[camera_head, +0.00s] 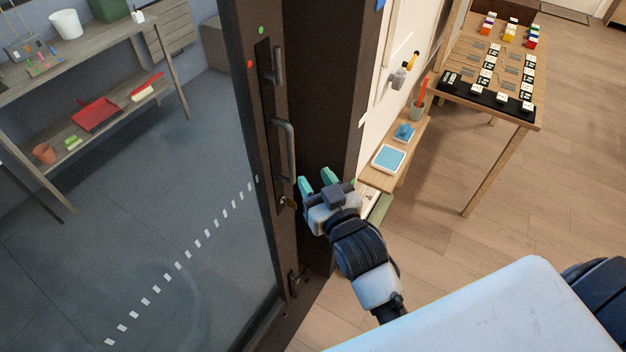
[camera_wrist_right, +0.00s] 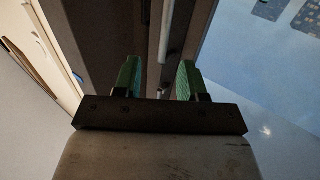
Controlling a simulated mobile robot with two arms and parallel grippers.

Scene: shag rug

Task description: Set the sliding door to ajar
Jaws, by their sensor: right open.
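The sliding door (camera_head: 180,200) is a large glass panel with a dark frame on the left of the head view. Its frame stile (camera_head: 262,110) carries a vertical bar handle (camera_head: 285,150), a smaller lever above it and a lock with a key below. The stile stands beside a dark post (camera_head: 325,100). My right gripper (camera_head: 317,183) is open, just right of the handle's lower end and apart from it. In the right wrist view, the green fingertips (camera_wrist_right: 158,78) are spread, with the pale handle bar (camera_wrist_right: 166,45) beyond them and between them. My left gripper is not visible.
A wooden table (camera_head: 530,115) with small blocks and cards stands at the upper right. A narrow shelf (camera_head: 375,178) with blue items is behind my right gripper. Behind the glass is a grey shelf unit (camera_head: 90,50). Wooden floor (camera_head: 550,210) is clear at the right.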

